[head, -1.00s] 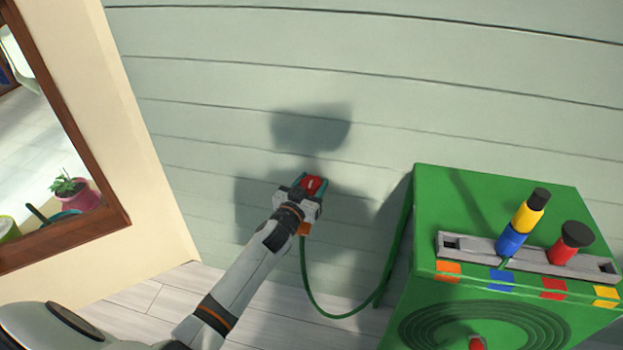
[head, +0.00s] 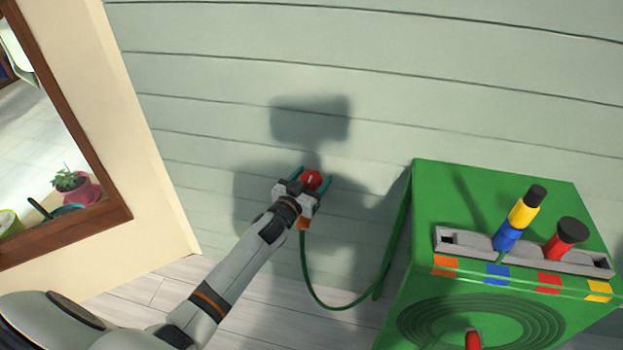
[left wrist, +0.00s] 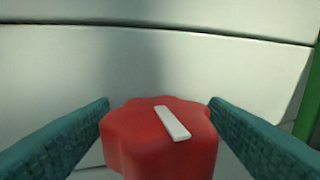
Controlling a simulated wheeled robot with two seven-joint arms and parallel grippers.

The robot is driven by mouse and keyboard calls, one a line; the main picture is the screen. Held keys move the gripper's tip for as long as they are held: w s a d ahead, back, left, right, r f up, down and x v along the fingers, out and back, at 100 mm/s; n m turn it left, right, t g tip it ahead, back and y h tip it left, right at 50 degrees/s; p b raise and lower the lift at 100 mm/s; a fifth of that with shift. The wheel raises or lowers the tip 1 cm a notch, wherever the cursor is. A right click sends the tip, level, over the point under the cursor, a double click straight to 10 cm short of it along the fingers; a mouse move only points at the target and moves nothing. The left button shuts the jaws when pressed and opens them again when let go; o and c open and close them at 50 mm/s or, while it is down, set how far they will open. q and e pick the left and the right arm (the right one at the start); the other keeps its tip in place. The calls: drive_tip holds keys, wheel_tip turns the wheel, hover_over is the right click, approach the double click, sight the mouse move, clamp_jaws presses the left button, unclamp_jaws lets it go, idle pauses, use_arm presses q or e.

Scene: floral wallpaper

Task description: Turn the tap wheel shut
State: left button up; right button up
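The red, lobed tap wheel (head: 311,181) stands out from the pale green board wall. It also shows in the left wrist view (left wrist: 150,145), with a white bar mark on its face slanting from upper left to lower right. My left gripper (head: 313,174) is at the wheel, with one teal finger on each side of it. The fingers are spread, and in the head view gaps show between them and the wheel. The tap's body is mostly hidden behind my gripper. My right gripper is out of view.
A green hose (head: 336,314) hangs from below the tap and loops to a green box (head: 470,200) on the right. A grey rack (head: 467,240) with coloured handles sits on the box. A wood-framed opening (head: 100,222) is at left. The wall above the tap is clear.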

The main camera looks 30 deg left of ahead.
use_arm(q)
drive_tip(key=shift+s, duration=0.55)
drive_tip(key=s+p, duration=0.2)
drive_tip(key=s, duration=0.9)
drive_tip(key=shift+a, duration=0.3)
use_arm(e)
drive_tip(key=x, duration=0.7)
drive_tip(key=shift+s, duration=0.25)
use_arm(q)
drive_tip(key=shift+f, duration=0.1)
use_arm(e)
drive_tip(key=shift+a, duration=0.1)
